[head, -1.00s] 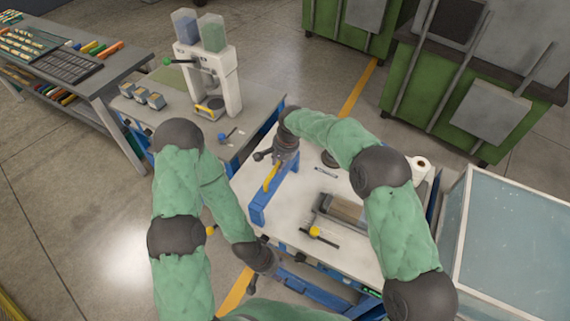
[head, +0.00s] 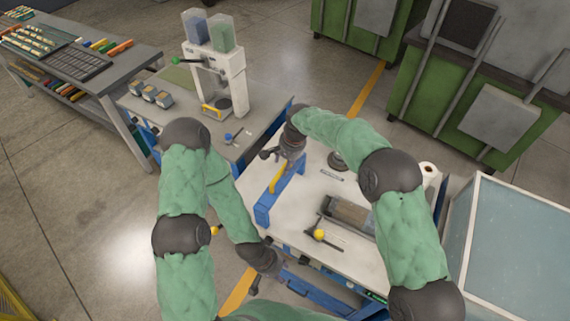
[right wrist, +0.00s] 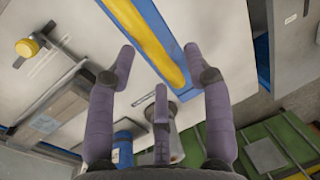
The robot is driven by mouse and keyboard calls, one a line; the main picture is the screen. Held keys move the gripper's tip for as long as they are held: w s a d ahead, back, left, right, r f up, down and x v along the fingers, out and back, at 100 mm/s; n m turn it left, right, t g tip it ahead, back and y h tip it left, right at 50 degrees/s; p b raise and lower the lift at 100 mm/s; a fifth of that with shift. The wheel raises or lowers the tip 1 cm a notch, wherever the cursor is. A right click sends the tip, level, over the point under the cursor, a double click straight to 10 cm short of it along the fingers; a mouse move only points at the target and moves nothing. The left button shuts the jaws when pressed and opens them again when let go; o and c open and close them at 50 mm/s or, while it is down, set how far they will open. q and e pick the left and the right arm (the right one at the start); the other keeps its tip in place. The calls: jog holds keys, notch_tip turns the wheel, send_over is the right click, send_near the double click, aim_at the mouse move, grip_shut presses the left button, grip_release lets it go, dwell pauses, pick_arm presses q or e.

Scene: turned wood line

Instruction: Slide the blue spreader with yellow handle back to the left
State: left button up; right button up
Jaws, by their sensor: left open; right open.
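The blue spreader (head: 263,211) with its yellow handle (head: 278,179) lies along the left side of the white tabletop. In the right wrist view the yellow handle (right wrist: 150,38) runs diagonally between the fingers, with the blue bar (right wrist: 174,22) beside it. My right gripper (head: 270,154) is open at the far end of the spreader. Its spread fingers also show in the right wrist view (right wrist: 159,78). I cannot tell whether they touch the handle. My left gripper (head: 268,278) is open and empty, low beside the near edge of the white table.
A yellow-knobbed lever (head: 319,234) and a framed roller (head: 350,214) sit on the white tabletop (head: 304,204). A grey bench (head: 258,132) with a white press (head: 228,82) stands at the left. A pale glass-topped box (head: 515,250) is at the right.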

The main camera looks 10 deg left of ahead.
notch_tip(320, 180, up, 10)
jog(key=d, duration=0.2)
jog(key=shift+s+r, duration=0.2)
jog(key=shift+s, duration=0.1)
dwell(0.4)
